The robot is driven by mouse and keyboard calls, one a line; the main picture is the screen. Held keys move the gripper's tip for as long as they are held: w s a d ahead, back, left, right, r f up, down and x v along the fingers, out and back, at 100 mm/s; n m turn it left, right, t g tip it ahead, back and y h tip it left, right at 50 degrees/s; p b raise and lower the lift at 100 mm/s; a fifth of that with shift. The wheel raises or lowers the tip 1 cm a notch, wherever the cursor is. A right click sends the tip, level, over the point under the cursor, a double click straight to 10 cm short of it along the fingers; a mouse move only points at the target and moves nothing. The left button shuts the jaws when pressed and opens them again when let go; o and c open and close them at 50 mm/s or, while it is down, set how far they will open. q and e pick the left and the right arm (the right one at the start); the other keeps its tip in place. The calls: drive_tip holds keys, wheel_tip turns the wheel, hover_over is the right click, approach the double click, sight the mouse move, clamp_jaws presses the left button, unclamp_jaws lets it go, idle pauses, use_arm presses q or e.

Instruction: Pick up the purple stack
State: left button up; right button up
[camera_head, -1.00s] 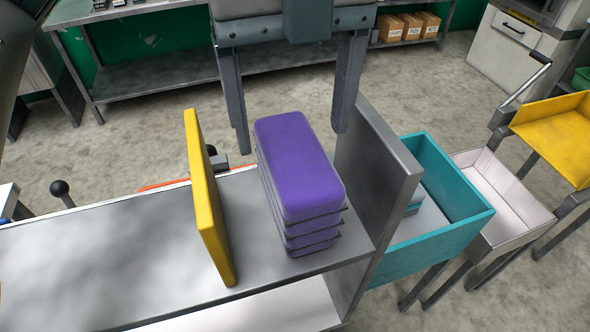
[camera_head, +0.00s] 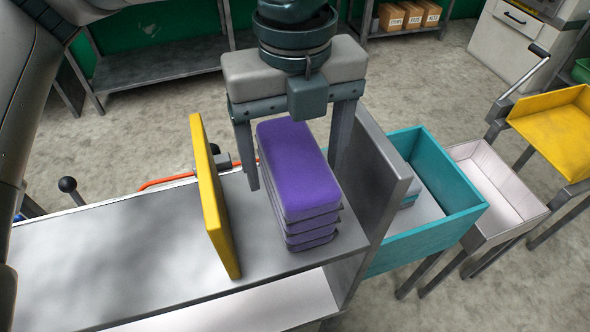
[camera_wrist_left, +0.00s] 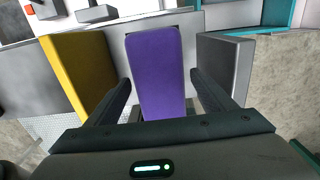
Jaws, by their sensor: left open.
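The purple stack (camera_head: 300,180) is several layers of flat, rounded blocks on a metal shelf (camera_head: 120,255), between a yellow upright panel (camera_head: 212,200) and a grey end plate (camera_head: 375,175). My left gripper (camera_head: 295,180) is open, pointing down over the far part of the stack. One finger is on the left side of the stack and the other on its right, near the grey plate. In the left wrist view the purple stack (camera_wrist_left: 157,75) lies between the two open fingers. Whether a finger touches it I cannot tell. My right gripper is not in view.
A teal bin (camera_head: 435,240) stands right of the end plate, with a white tray (camera_head: 495,190) and a yellow tray (camera_head: 555,135) beyond. A black knob (camera_head: 67,185) is at the shelf's left back. The shelf left of the yellow panel is clear.

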use_arm(q)
drive_tip(key=shift+f, duration=0.15)
idle(0.3)
drive_tip(key=c, duration=1.4)
drive_tip(key=shift+r+b, duration=0.5)
drive_tip(key=shift+r, duration=0.25)
wheel_tip(320, 180, up, 7)
drive_tip(key=b, duration=0.2)
drive_tip(key=shift+r+b, duration=0.2)
drive_tip(key=shift+b, duration=0.15)
drive_tip(key=shift+r, duration=0.6)
